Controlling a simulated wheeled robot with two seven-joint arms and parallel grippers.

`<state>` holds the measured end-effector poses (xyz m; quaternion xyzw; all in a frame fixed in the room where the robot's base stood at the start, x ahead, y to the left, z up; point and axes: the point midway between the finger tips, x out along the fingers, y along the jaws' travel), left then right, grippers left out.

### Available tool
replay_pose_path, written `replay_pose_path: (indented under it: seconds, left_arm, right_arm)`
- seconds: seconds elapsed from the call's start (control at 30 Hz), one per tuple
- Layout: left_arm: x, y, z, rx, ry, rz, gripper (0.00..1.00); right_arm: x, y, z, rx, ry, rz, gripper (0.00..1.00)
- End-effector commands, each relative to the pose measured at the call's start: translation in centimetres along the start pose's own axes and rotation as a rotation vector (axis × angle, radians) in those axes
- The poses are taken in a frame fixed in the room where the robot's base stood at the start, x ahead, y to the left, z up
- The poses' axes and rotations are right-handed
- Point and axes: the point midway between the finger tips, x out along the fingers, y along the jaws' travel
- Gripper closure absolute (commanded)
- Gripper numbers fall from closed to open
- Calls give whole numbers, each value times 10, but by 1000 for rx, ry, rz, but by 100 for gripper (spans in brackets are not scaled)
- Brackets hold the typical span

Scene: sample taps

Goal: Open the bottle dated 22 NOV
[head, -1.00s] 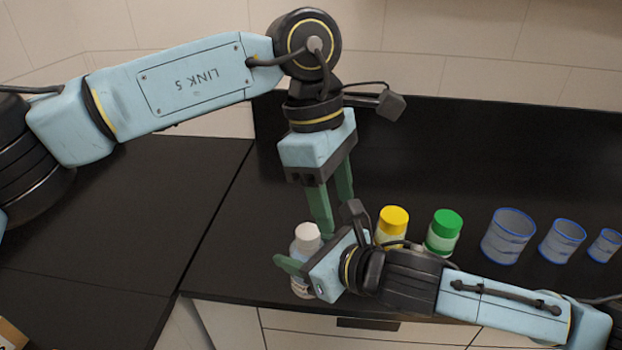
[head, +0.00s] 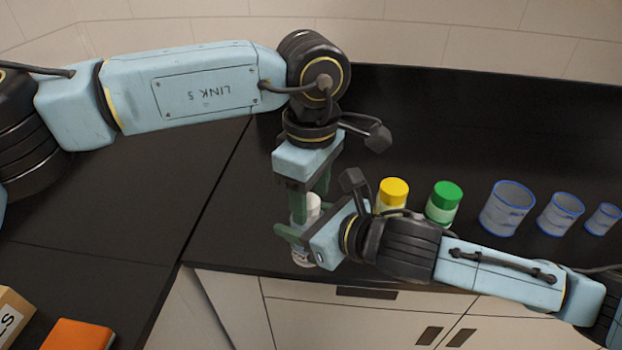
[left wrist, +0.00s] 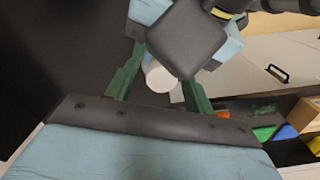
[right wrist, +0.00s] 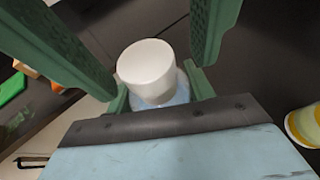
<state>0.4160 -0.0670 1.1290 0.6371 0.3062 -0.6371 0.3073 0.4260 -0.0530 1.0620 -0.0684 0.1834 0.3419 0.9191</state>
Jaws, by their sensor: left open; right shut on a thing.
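A bottle with a white cap (head: 311,205) stands at the front edge of the black counter. No date can be read on its label from here. My right gripper (head: 300,242) is shut on the bottle's body below the cap. My left gripper (head: 309,207) points down from above, open, with its fingers on either side of the cap. In the left wrist view the cap (left wrist: 160,78) sits between the open fingers, partly hidden by my right wrist. In the right wrist view the cap (right wrist: 147,68) stands above my right fingers, with my left fingers coming down beside it.
A yellow-capped bottle (head: 393,192) and a green-capped bottle (head: 444,203) stand to the right, close to my right wrist. Several blue-rimmed beakers (head: 507,208) stand farther right. An orange box (head: 80,335) lies at lower left. The counter behind is clear.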

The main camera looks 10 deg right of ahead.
Motion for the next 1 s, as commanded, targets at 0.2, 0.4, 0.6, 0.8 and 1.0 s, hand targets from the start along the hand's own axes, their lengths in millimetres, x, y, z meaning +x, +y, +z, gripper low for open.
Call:
replay_pose_path:
  seconds: [0.2,0.4,0.6,0.8,1.0]
  left_arm:
    - [1,0,0,-1,0,0,47]
    - [0,0,0,-1,-1,0,72]
    - [0,0,0,-2,-1,2,93]
    - [0,2,0,-145,-2,4,93]
    - [-1,3,-1,-299,-2,6,93]
  right_arm:
    - [0,0,1,-1,-2,0,100]
    - [0,0,1,-1,-2,1,100]
    - [0,2,1,-1,-3,4,100]
    - [0,3,1,-1,-3,7,100]
    - [0,4,1,-1,-4,10,100]
